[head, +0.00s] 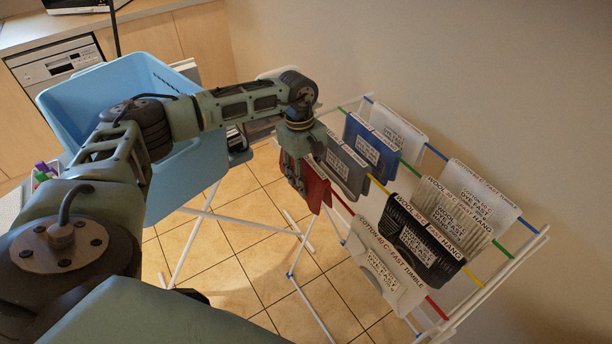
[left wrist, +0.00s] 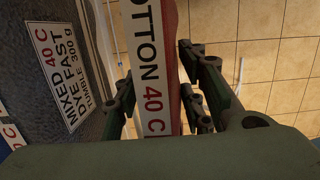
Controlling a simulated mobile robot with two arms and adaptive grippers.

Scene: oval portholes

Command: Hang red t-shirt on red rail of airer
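The red t-shirt (head: 315,187) hangs folded below my left gripper (head: 300,152), in line with the far end of the red rail (head: 342,204) of the airer. It appears draped over that rail, but the gripper hides the contact. In the left wrist view, the shirt's top band (left wrist: 149,70) reads "COTTON 40 C". The fingers of my left gripper (left wrist: 160,95) stand apart on either side of the shirt and look open. My right gripper is not in view.
A white and grey garment (head: 380,265) hangs nearer on the red rail. A grey garment (head: 347,168) on the yellow rail is close beside the shirt. Other labelled garments hang on the yellow, green and blue rails. A blue basket (head: 190,185) stands left on white legs.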

